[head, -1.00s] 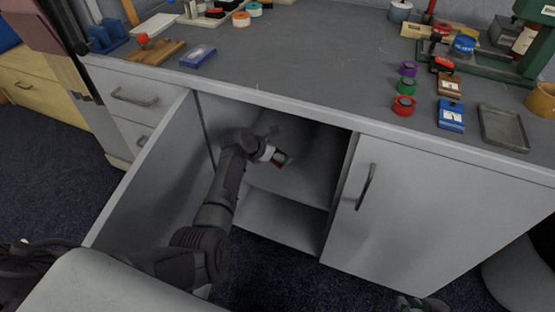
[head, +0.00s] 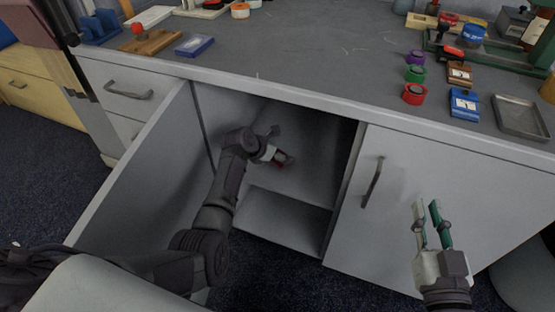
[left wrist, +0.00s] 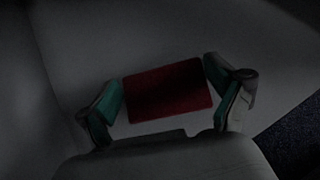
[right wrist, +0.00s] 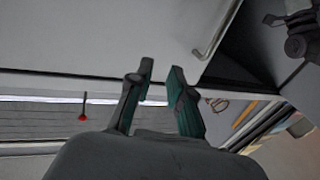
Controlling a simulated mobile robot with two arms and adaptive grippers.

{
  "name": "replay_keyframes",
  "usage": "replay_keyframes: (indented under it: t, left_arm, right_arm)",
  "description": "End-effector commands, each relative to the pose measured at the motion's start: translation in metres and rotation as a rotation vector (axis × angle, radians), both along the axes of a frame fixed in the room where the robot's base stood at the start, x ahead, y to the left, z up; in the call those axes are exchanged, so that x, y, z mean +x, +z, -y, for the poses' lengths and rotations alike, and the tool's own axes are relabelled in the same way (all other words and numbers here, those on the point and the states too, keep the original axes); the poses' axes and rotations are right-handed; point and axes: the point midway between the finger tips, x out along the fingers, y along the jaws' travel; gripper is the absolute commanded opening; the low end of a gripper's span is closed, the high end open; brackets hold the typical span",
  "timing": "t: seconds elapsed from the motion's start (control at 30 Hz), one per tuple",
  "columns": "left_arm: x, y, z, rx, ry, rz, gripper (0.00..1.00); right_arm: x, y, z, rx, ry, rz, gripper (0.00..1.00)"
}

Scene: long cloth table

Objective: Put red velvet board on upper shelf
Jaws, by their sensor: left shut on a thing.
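The red velvet board (left wrist: 168,92) is a dark red rectangle between the two fingers of my left gripper (left wrist: 166,97), with a finger at each side. In the head view my left gripper (head: 277,157) is inside the open cabinet, above the upper shelf (head: 312,188), and only a little red shows at its tip. Whether the board touches the shelf is hard to tell in the shade. My right gripper (head: 428,206) is open and empty in front of the closed right door; its parted fingers also show in the right wrist view (right wrist: 162,70).
The left cabinet door (head: 140,170) stands open beside my left arm. The closed right door (head: 400,200) has a handle (head: 372,183). A lower compartment (head: 285,222) lies under the shelf. The grey tabletop (head: 310,65) above carries tape rolls, small boxes and a metal tray (head: 520,117).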

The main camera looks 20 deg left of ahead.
Motion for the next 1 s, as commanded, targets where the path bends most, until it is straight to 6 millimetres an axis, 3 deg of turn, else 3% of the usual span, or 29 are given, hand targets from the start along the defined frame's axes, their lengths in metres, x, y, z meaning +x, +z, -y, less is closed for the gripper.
replay_keyframes:
  t: [0.3, 0.43, 0.6, 0.97, 1.0]
  left_arm:
    - [0.002, -0.017, 0.001, 0.001, 0.001, 0.001, 0.58]
    - [0.002, -0.02, 0.002, 0.001, 0.003, 0.001, 0.58]
    - [0.003, -0.02, 0.002, 0.001, 0.003, 0.001, 0.58]
    - [0.003, -0.022, 0.002, -0.001, 0.004, 0.0, 0.58]
    - [0.003, -0.023, 0.002, 0.0, 0.004, 0.0, 0.94]
  right_arm:
    - [-0.021, 0.075, -0.006, 0.131, 0.028, 0.48, 0.2]
    - [-0.037, 0.097, -0.005, 0.174, 0.036, 0.628, 0.2]
    - [-0.048, 0.109, -0.004, 0.198, 0.039, 0.712, 0.2]
    - [-0.047, 0.11, -0.004, 0.197, 0.039, 0.71, 0.2]
    - [-0.047, 0.109, -0.004, 0.196, 0.039, 0.707, 0.2]
